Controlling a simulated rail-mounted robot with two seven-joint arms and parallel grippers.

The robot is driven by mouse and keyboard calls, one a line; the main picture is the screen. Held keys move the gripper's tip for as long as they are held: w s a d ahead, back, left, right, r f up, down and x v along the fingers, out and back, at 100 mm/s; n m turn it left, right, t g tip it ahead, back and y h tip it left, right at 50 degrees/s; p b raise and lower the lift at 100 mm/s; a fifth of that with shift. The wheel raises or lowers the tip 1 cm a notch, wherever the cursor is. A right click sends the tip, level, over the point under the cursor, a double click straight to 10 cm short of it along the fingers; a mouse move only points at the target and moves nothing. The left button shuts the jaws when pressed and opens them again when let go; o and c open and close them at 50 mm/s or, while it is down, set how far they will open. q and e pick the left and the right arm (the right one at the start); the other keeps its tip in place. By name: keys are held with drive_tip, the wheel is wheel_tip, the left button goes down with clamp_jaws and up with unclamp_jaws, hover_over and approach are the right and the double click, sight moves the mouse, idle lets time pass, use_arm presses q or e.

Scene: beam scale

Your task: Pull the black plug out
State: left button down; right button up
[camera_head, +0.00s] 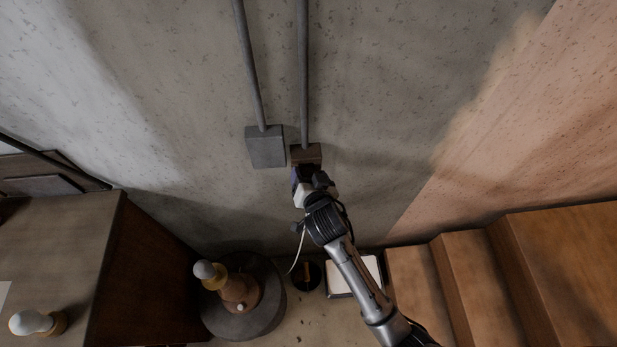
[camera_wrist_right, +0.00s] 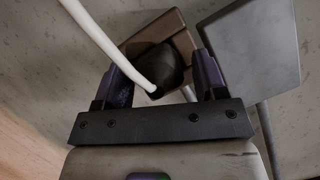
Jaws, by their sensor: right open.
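The black plug (camera_wrist_right: 157,68) sits against a brown socket box (camera_wrist_right: 172,33) in the right wrist view, with a white cord (camera_wrist_right: 100,35) running from it to the upper left. My right gripper (camera_wrist_right: 159,62) is open, its two dark purple fingers on either side of the plug; whether they touch it I cannot tell. In the head view, the brown socket box (camera_head: 306,153) is on the wall, with my right gripper (camera_head: 303,174) just below it, hiding the plug. The cord (camera_head: 296,252) hangs down below the gripper. My left gripper is not in view.
A grey box (camera_head: 266,147) with a conduit is on the wall left of the socket. Below are a round dark stand (camera_head: 245,322) with a lamp-like object (camera_head: 238,291), and a pale tray (camera_head: 341,290). Wooden steps (camera_head: 462,285) are at right, a wooden cabinet (camera_head: 150,275) at left.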

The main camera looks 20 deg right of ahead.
drive_tip(key=shift+w, duration=0.15)
drive_tip(key=shift+c, duration=0.3)
drive_tip(key=c, duration=0.9)
